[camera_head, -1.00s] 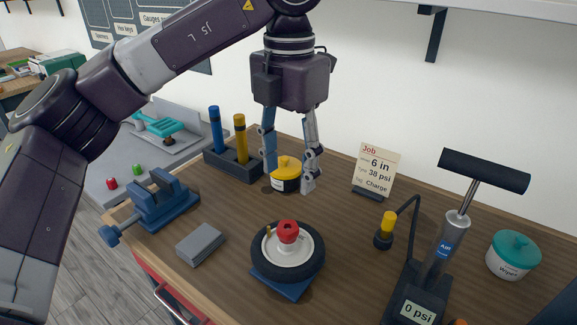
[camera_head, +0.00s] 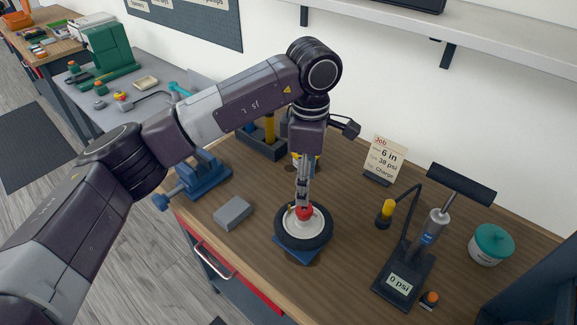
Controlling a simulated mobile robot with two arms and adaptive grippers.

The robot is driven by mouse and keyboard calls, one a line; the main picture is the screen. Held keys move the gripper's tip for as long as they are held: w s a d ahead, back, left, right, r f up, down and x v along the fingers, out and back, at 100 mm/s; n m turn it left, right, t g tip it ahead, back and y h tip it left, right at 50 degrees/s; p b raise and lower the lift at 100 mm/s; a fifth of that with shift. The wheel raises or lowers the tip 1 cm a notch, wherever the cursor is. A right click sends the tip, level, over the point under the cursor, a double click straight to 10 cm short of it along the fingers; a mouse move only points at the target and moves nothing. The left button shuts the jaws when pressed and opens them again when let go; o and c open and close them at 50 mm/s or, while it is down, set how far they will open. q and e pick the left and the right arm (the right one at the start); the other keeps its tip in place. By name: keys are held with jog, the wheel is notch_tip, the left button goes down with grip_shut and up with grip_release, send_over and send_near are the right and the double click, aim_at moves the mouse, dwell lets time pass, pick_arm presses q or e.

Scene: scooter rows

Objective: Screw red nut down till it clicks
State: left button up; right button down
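The red nut (camera_head: 304,212) sits at the centre of a small wheel with a black tyre (camera_head: 320,238) and a pale hub. The wheel lies flat on a blue base (camera_head: 296,255) on the wooden bench. My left gripper (camera_head: 303,205) points straight down over the wheel, with its fingertips at the red nut. I see the fingers nearly edge-on, one in line with the other, so I cannot tell whether they are closed on the nut. The fingers hide part of the nut's top. My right gripper is not in view.
A grey block (camera_head: 233,213) and a blue vice (camera_head: 203,176) are left of the wheel. A pump reading 0 psi (camera_head: 400,281), a yellow-topped piece (camera_head: 386,213), a job card (camera_head: 385,158) and a teal-lidded tub (camera_head: 491,244) are to the right. Bare bench lies between.

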aim_at(304, 209)
pick_arm(q)
jog(key=shift+f, duration=0.55)
notch_tip(304, 209, down, 6)
jog(key=p, duration=0.2)
jog(key=shift+r+p, duration=0.1)
jog(key=shift+p, duration=0.3)
jog(key=shift+w+f, duration=0.1)
jog(key=shift+f, duration=0.55)
jog(key=c, duration=1.2)
jog(key=shift+f+m+b, duration=0.1)
jog(key=shift+m+b, duration=0.25)
jog(key=shift+m, duration=0.05)
jog(key=shift+m+b, duration=2.15)
jog(key=shift+m, duration=0.05)
jog(key=shift+m+b, duration=2.05)
jog(key=shift+m, duration=0.65)
jog(key=o, duration=1.2)
